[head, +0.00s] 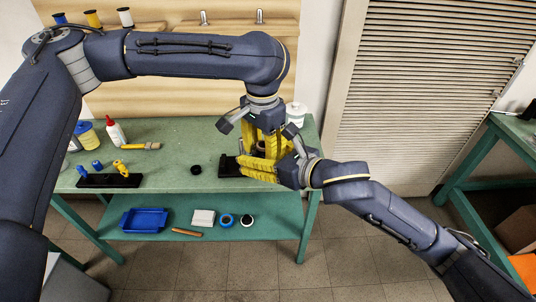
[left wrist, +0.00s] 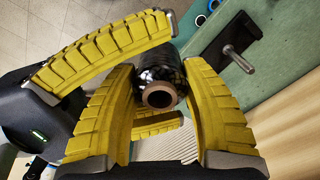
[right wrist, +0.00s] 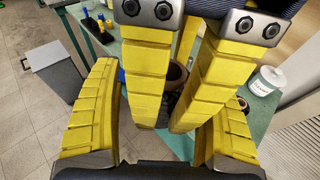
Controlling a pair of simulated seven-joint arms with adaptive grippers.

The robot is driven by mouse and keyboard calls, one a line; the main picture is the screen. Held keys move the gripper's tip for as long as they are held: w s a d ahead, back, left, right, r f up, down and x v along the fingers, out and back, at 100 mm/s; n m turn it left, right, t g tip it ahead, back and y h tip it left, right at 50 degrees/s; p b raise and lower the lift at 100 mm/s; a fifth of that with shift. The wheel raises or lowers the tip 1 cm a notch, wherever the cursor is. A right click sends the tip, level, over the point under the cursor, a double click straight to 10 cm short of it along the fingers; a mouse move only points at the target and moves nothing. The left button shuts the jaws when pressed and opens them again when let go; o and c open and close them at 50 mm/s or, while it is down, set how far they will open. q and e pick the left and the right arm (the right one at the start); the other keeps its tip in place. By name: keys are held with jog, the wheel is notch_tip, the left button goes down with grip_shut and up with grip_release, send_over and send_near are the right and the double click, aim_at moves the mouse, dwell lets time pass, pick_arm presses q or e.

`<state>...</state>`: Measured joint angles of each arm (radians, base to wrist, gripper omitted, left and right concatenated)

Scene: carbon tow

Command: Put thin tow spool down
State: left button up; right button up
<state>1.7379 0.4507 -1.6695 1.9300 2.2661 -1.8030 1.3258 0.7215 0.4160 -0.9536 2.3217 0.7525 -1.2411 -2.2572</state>
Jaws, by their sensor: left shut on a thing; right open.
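The thin tow spool, black with a brown core (left wrist: 158,95), is between the yellow fingers of my left gripper (head: 262,143), which is shut on it. In the head view fingers mostly hide it. Its brown core also shows in the right wrist view (right wrist: 176,74), partly covered. My right gripper (right wrist: 168,88) is open, its fingers spread on either side of the left fingers and spool; I cannot tell whether they touch. A black stand (head: 229,168) lies on the green bench beside the grippers. Its upright metal peg (left wrist: 236,59) is bare, next to the spool in the left wrist view.
A small black disc (head: 196,170) lies left of the stand. A white tub (head: 296,114) stands behind the grippers. The bench (head: 180,150) is clear mid-left.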

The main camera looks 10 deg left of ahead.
jog(key=shift+w+a+f, duration=0.1)
jog(key=shift+w+a, duration=0.05)
jog(key=shift+a, duration=0.05)
jog(key=c, duration=1.3)
pick_arm(q)
jog(key=o, duration=1)
pick_arm(e)
jog(key=shift+s+a, duration=0.15)
jog(key=shift+s, duration=0.05)
jog(key=shift+c, duration=0.4)
pick_arm(q)
jog(key=shift+o, duration=0.9)
jog(key=shift+w, duration=0.1)
pick_arm(e)
jog(key=shift+c, duration=1.2)
pick_arm(q)
jog(key=shift+r, duration=0.15)
